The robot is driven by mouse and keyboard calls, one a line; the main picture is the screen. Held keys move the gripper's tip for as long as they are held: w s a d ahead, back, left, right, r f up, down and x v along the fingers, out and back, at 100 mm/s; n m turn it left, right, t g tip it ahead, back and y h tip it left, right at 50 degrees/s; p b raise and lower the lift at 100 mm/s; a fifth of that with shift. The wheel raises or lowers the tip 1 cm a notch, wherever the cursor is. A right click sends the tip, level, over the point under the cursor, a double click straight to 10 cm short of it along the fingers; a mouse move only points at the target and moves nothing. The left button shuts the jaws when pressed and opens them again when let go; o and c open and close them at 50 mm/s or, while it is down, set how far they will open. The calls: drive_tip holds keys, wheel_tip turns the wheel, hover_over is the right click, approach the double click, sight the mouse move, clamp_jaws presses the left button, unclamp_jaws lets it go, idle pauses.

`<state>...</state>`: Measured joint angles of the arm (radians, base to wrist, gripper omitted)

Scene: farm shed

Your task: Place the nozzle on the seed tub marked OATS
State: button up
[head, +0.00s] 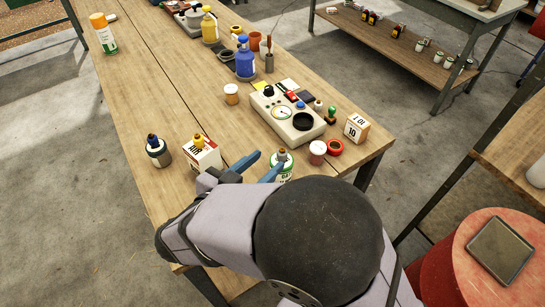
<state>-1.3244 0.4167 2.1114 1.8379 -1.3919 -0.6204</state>
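A white and green tub (287,170) stands near the table's front edge. My arm hides its lower part, and its partly visible lettering is too small to read for certain. A small brass-coloured piece (282,154), possibly the nozzle, is on its top. My gripper (258,165) has two blue fingers spread apart, just left of this tub, with nothing visible between them. I cannot tell which piece is the nozzle. The word OATS is not readable.
A dark, white-banded container (158,152) stands at left. The wooden table (150,95) is clear at left-centre.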

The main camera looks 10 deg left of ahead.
drive_tip(key=v, duration=0.6)
drive_tip(key=shift+b, duration=0.35)
